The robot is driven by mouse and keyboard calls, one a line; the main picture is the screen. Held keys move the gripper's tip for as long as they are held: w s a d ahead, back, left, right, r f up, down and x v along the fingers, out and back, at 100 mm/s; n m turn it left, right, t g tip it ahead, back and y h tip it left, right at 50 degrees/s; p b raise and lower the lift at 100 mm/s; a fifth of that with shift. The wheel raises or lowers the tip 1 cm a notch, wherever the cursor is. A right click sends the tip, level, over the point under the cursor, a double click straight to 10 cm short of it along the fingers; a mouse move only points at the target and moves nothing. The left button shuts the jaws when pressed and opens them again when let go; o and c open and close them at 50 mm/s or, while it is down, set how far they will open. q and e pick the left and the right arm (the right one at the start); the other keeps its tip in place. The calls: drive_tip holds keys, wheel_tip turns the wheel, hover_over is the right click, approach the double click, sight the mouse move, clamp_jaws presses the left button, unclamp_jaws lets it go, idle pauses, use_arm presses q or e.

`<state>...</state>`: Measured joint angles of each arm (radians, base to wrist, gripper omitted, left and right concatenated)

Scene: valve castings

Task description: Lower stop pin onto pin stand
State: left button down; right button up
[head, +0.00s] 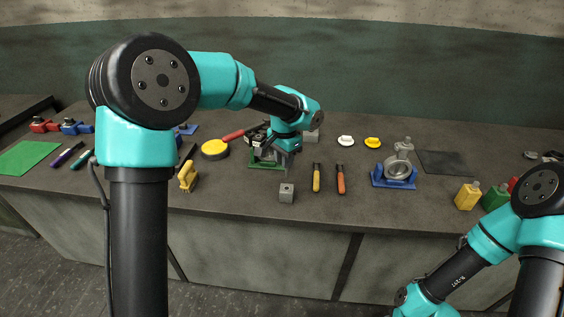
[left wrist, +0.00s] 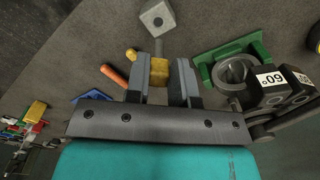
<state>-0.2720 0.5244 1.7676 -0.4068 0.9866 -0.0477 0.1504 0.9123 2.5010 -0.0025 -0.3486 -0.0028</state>
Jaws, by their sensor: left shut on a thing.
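My left gripper (head: 288,160) is above the bench, its fingers pointing down. In the left wrist view the gripper (left wrist: 160,82) is shut on the stop pin's yellow head (left wrist: 159,72). The pin's thin grey shaft (left wrist: 158,48) sticks out past the fingertips. The pin stand, a small grey block (head: 286,195) with a hole in its top, stands near the bench's front edge. In the left wrist view the stand (left wrist: 157,19) lies beyond the shaft tip and looks apart from it. In the head view the held pin is too small to make out. My right gripper is out of view.
A green fixture (left wrist: 209,73) with a grey ring casting (left wrist: 233,72) sits beside the gripper. A blue fixture (head: 380,182) with a casting stands farther right.

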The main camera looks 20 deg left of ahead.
sight(284, 190)
use_arm(q)
drive_tip(key=shift+f, duration=0.1)
drive_tip(key=shift+f, duration=1.95)
drive_tip(key=shift+f, duration=1.3)
drive_tip(key=shift+f, duration=0.35)
drive_tip(key=shift+f, duration=0.65)
drive_tip(key=shift+f, duration=0.35)
drive_tip(key=shift+f, duration=0.25)
drive_tip(key=c, duration=0.9)
unclamp_jaws()
